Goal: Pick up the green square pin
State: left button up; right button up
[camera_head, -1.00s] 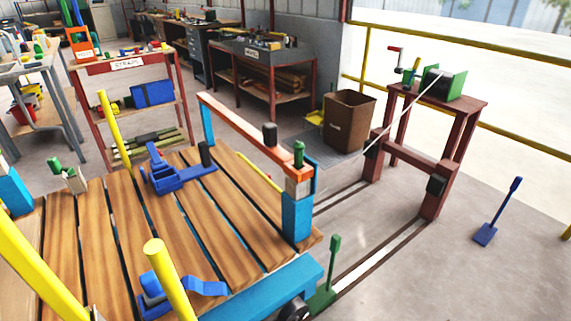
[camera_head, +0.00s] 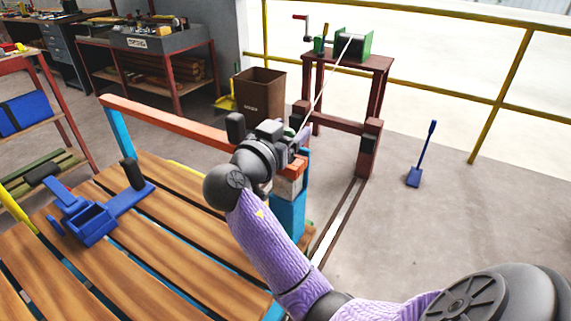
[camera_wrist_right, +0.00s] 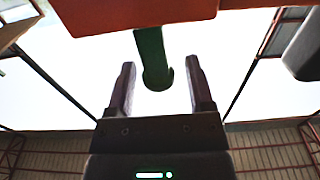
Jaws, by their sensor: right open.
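The green pin (camera_wrist_right: 152,58) hangs below an orange-red bar (camera_wrist_right: 140,12) in the right wrist view. It reaches into the space between my right gripper's two fingers (camera_wrist_right: 161,85). There is a gap on both sides of it, so the fingers are open and not closed on it. In the head view, my right gripper (camera_head: 297,138) is at the top of the blue corner post (camera_head: 288,213), at the end of the orange rail (camera_head: 170,122). There the gripper mostly hides the pin. My left gripper is not in view.
The wooden slatted deck (camera_head: 140,260) carries a blue clamp-like part (camera_head: 95,222). A brown bin (camera_head: 260,95) and a red stand with a green winch (camera_head: 353,45) are behind. A taut line runs from the winch towards the post. A blue shovel (camera_head: 415,175) stands right.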

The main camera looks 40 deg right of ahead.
jog(key=shift+x, duration=0.85)
jog(key=shift+f, duration=0.1)
grip_shut()
dwell(0.5)
